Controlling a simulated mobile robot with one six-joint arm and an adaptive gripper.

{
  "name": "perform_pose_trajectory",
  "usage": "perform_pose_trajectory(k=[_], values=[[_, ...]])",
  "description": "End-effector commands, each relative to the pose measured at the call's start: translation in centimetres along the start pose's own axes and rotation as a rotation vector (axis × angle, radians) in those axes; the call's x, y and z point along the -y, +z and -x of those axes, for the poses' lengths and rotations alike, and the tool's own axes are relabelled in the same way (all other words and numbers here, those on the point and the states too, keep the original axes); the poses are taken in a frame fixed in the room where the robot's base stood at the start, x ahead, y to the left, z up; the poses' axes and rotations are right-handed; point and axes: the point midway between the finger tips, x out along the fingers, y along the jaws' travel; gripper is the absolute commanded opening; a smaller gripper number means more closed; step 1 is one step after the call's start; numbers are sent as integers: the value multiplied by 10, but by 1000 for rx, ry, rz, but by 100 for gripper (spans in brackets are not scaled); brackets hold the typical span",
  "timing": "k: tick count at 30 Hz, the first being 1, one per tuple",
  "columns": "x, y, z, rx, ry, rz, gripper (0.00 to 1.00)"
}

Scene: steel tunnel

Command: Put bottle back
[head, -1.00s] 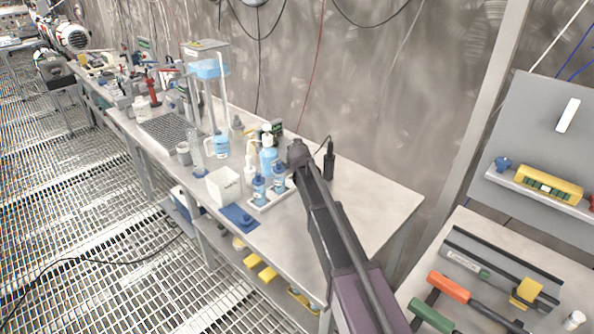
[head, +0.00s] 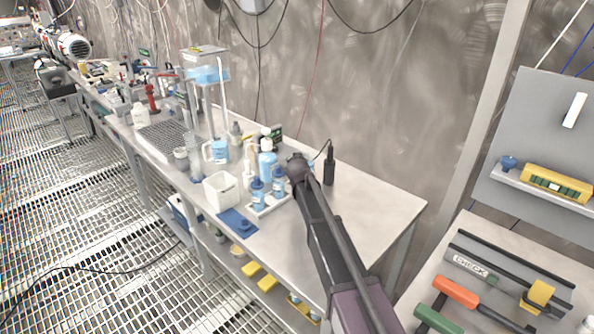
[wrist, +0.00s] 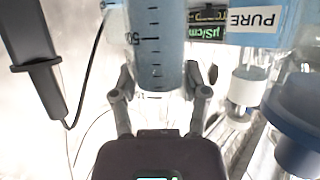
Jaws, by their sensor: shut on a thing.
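A clear bottle (wrist: 155,45) with blue contents and scale marks stands between my gripper's fingers (wrist: 158,95) in the wrist view. The gripper is shut on it. In the head view my gripper (head: 296,168) is over the bench beside a white tray (head: 268,210), and my arm hides the held bottle. Two small blue-capped bottles (head: 258,197) stand in the tray. A taller blue wash bottle (head: 267,162) stands behind them. A bottle labelled PURE (wrist: 250,50) is to the right in the wrist view.
A black probe (head: 329,165) stands upright right of my gripper. A meter with a green display (wrist: 210,25) is behind. A white open box (head: 220,190) and a blue mat (head: 237,222) lie left of the tray. The bench's right end (head: 375,210) is clear.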

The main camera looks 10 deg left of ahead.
Motion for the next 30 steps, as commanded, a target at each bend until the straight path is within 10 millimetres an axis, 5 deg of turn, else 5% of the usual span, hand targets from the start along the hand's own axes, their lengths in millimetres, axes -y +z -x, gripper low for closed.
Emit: perform_pose_trajectory(k=[12, 30], values=[[0, 30, -12, 0, -1, 0, 2], [1, 36, -15, 0, -1, 0, 2]])
